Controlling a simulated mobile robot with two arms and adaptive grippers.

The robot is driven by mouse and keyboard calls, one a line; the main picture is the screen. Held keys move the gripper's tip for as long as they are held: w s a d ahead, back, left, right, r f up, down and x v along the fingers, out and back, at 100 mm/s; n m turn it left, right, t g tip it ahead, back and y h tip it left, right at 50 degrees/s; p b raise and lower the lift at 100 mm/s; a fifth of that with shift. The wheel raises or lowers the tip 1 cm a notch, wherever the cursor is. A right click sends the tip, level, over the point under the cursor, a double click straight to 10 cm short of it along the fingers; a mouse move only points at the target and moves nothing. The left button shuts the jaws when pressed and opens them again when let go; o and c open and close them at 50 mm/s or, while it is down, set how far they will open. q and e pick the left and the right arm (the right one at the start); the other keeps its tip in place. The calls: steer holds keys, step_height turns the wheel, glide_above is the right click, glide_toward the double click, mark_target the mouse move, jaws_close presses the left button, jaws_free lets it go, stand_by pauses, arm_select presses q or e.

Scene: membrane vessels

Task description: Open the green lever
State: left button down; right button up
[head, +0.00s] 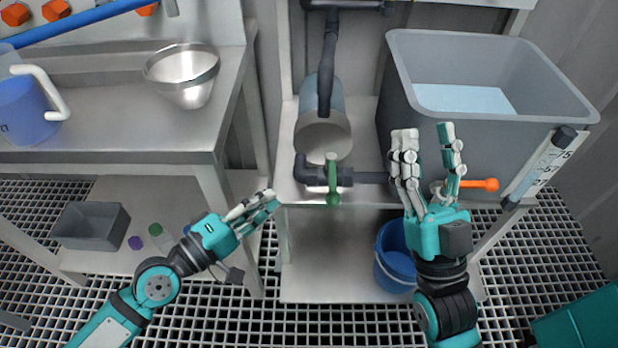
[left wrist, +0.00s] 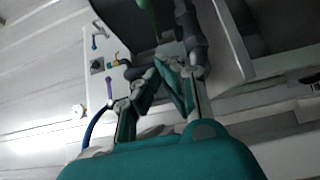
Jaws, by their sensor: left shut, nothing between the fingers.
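The green lever (head: 333,185) sits on a dark valve and pipe (head: 312,174) at the front of the steel shelf, its handle running front to back across the pipe. A green part, likely this lever, shows at the top of the left wrist view (left wrist: 149,14). My left gripper (head: 268,198) is shut and empty, to the left of the lever and apart from it. Its fingers also show in the left wrist view (left wrist: 152,78). My right gripper (head: 428,145) is open, fingers pointing up, right of the lever in front of the grey tank (head: 405,125). It hides part of the pipe.
An orange lever (head: 479,184) and a level gauge (head: 540,168) are right of my right gripper. A cylindrical vessel (head: 322,132) stands behind the green lever. A blue bucket (head: 390,262) is below. A steel table (head: 110,140) with a metal bowl (head: 183,72) is left.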

mark_target(332, 178)
arm_select(q)
steer(key=w+d, duration=0.4)
steer(key=d, duration=0.4)
steer(key=shift+p, duration=0.3)
arm_select(e)
steer(key=w+f+g, duration=0.1)
steer(key=w+f+g+h, duration=0.1)
steer(key=w+f, duration=0.1)
steer(key=shift+a+f+g, duration=0.15)
steer(key=shift+f+g, duration=0.1)
steer(key=shift+g, duration=0.15)
arm_select(q)
steer(key=shift+d, duration=0.1)
arm_select(e)
steer(key=shift+w, duration=0.15)
